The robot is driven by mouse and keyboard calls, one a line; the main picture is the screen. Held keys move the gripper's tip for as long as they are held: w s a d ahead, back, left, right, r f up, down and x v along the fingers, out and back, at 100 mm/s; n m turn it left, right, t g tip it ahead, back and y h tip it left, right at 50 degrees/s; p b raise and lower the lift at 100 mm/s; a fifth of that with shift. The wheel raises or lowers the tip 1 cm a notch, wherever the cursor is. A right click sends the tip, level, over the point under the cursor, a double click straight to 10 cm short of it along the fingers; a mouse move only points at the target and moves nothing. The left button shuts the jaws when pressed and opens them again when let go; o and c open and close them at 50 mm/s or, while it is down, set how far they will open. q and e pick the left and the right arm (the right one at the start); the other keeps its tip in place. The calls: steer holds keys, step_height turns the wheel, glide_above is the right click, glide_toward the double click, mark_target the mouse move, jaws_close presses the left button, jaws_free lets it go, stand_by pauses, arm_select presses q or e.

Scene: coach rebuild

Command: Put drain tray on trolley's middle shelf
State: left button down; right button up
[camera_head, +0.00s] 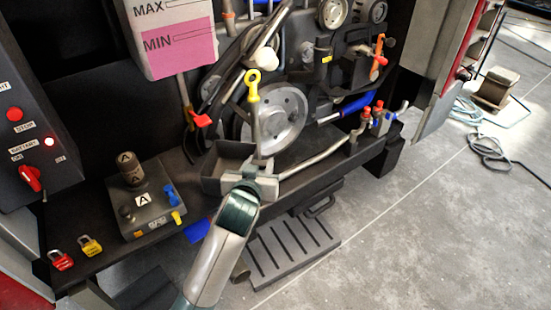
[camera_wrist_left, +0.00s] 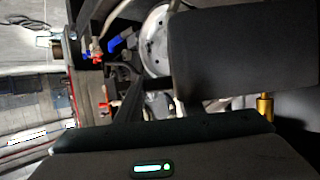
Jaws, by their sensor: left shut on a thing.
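The drain tray (camera_head: 222,168) is a small dark grey open box. In the head view it sits just left of my left gripper, in front of the large pulley wheel and by the edge of the dark engine-bay ledge. My left gripper (camera_head: 257,177) is shut on the tray's right side. I cannot tell whether the tray touches the ledge. In the left wrist view a large dark flat surface (camera_wrist_left: 240,55) fills the upper right and is probably the tray. The trolley and its middle shelf are not recognisable in either view. My right gripper is not in view.
A grey pulley wheel (camera_head: 275,120) and a pipe (camera_head: 325,158) lie close behind the tray. A battery-like box (camera_head: 150,210) and padlocks (camera_head: 75,250) are on the ledge at left. A slotted step (camera_head: 292,250) is below. Open floor (camera_head: 430,230) with cables lies right.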

mark_target(214, 181)
arm_select(q)
steer(key=shift+n+y, duration=0.7)
steer(key=shift+y, duration=0.1)
steer(key=s+a, duration=0.2)
steer(key=a, duration=0.2)
steer(key=s+a, duration=0.5)
steer(key=a, duration=0.2)
steer(key=shift+s+a+r, duration=0.15)
steer(key=shift+a+r, duration=0.15)
steer(key=shift+a, duration=0.05)
steer(key=s+a+r, duration=0.2)
steer(key=s+a, duration=0.3)
steer(key=a, duration=0.1)
steer(key=shift+s+y, duration=0.35)
steer(key=shift+y, duration=0.05)
steer(key=shift+d+r, duration=0.1)
